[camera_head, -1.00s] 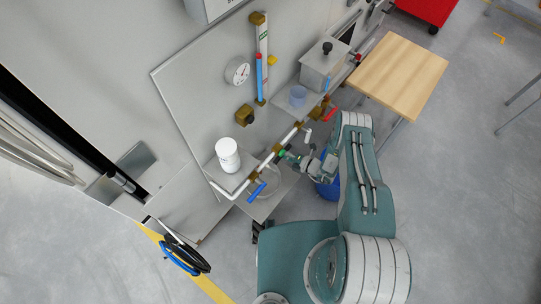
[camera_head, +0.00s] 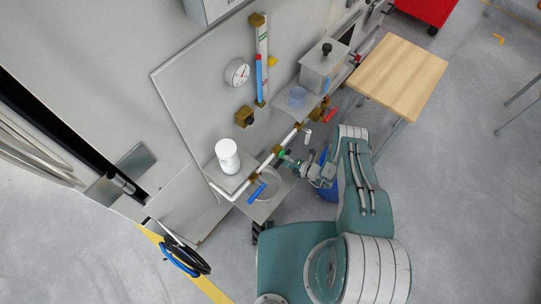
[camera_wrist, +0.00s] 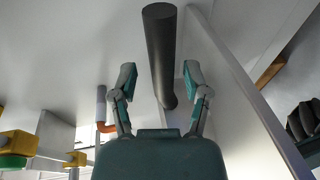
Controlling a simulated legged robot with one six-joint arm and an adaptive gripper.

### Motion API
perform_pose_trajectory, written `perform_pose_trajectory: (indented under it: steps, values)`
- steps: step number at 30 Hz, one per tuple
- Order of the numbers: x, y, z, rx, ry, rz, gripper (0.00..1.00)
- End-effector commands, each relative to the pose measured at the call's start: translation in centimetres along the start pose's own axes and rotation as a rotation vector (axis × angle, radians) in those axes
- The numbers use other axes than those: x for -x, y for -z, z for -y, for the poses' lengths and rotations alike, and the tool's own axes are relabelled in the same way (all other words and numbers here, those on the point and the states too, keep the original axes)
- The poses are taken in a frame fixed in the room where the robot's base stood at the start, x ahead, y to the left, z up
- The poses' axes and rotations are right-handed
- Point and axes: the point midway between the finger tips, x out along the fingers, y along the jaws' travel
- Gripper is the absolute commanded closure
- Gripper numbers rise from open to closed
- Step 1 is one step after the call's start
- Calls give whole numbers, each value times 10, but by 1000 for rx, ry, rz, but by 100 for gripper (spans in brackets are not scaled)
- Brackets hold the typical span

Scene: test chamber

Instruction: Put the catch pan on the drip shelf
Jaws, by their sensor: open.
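A round, shallow grey pan (camera_head: 268,181), which looks like the catch pan, sits on a low grey shelf (camera_head: 261,211) below the white pipe. This shelf looks like the drip shelf. The pipe and blue-handled valve partly cover both. My gripper (camera_head: 290,161) is just right of the pan, near the green valve part, and looks clear of the pan. In the wrist view my gripper (camera_wrist: 160,76) has its two fingers spread with nothing held. A dark cylinder (camera_wrist: 160,50) shows beyond and between them. I cannot make out the pan in that view.
A white jar (camera_head: 228,157) stands on an upper shelf left of the pan. The white pipe (camera_head: 289,137) with a blue handle (camera_head: 257,193) runs above the low shelf. A blue bin (camera_head: 327,188) is below my wrist. A wooden table (camera_head: 398,78) stands at the right.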

Motion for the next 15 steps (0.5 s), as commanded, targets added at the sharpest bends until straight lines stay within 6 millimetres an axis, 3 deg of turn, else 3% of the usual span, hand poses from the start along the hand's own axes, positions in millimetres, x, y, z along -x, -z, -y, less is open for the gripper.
perform_pose_trajectory:
  steps: [5,15]
  values:
    - [24,-1,0,-3,0,5,39]
    - [90,-2,0,-2,-1,6,39]
